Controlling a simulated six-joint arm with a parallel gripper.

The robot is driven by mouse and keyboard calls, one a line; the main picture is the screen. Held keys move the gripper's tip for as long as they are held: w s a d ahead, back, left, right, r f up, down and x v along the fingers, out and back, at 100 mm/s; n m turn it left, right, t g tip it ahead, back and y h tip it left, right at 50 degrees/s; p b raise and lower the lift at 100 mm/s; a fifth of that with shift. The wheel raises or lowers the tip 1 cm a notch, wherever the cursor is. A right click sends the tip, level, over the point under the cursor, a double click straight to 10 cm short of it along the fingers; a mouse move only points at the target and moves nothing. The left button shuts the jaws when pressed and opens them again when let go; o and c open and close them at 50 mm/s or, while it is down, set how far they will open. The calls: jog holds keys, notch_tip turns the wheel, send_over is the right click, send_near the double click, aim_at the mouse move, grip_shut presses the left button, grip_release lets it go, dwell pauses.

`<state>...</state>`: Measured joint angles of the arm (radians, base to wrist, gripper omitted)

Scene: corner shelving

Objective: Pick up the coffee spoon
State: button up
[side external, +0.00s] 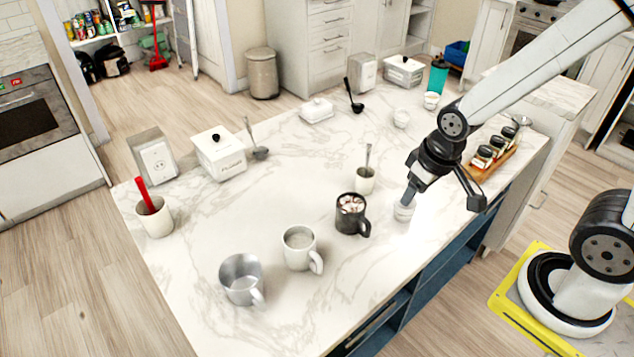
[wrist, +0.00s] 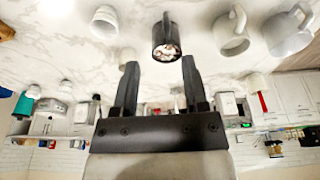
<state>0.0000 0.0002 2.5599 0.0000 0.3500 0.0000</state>
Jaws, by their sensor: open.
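A thin metal spoon (side external: 368,155) stands handle up in a small white cup (side external: 364,182) at the middle of the counter, behind the dark mug; its bowl is hidden. I take it as the coffee spoon. My gripper (side external: 440,194) is open and empty, in front and to the right of that cup. In the wrist view my fingers (wrist: 160,66) are spread with nothing between them. A pale cup (wrist: 128,54) shows partly behind the left finger and is probably the same cup; the spoon is not clear there.
The dark mug with marshmallows (side external: 350,214) stands close by, left of my gripper. A white container (side external: 403,212) is beneath one finger. A white mug (side external: 299,248) and metal cup (side external: 241,280) are front left. A grey spoon (side external: 257,140) and black ladle (side external: 354,97) are farther back.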

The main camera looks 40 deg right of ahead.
dwell(0.6)
jog(key=n+g, duration=0.3)
jog(key=n, duration=0.8)
send_over(368, 155)
notch_tip(368, 155, down, 3)
jog(key=shift+w+d+f, duration=0.1)
jog(key=shift+w+f, duration=0.05)
jog(key=shift+d+f, duration=0.1)
jog(key=shift+f, duration=3.8)
grip_shut()
